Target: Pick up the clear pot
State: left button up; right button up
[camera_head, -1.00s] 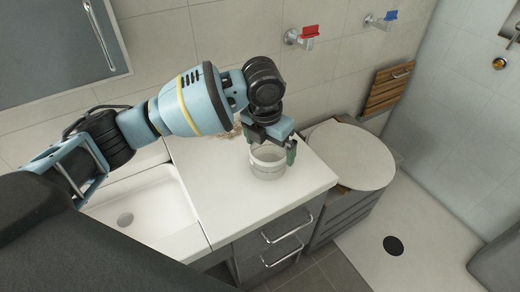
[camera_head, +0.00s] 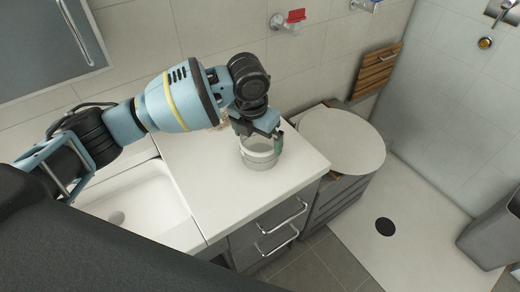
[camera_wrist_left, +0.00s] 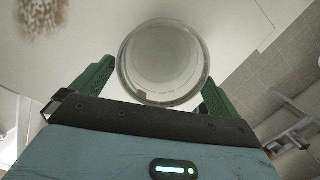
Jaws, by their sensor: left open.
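The clear pot (camera_head: 259,156) is a round, see-through container standing upright on the white counter, near its right end. My left gripper (camera_head: 258,137) is over the pot from above, its fingers pointing down at the pot's rim. In the left wrist view, the pot's round mouth (camera_wrist_left: 164,62) lies between and just beyond the two green fingers of my left gripper (camera_wrist_left: 155,85). The fingers are apart, one on each side of the pot. I cannot tell whether either finger touches its wall. My right gripper is not in view.
The white counter (camera_head: 225,191) has bare room in front of the pot. A sink basin (camera_head: 140,212) is at the left. A brownish item (camera_wrist_left: 41,15) lies on the counter behind the pot.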

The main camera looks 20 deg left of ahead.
aim_at(261, 147)
pick_arm(q)
jog(key=f, duration=0.3)
jog(key=w+f, duration=0.1)
jog(key=shift+d+f, duration=0.3)
jog(key=shift+f, duration=0.1)
jog(key=shift+c, duration=0.3)
jog(key=c, duration=1)
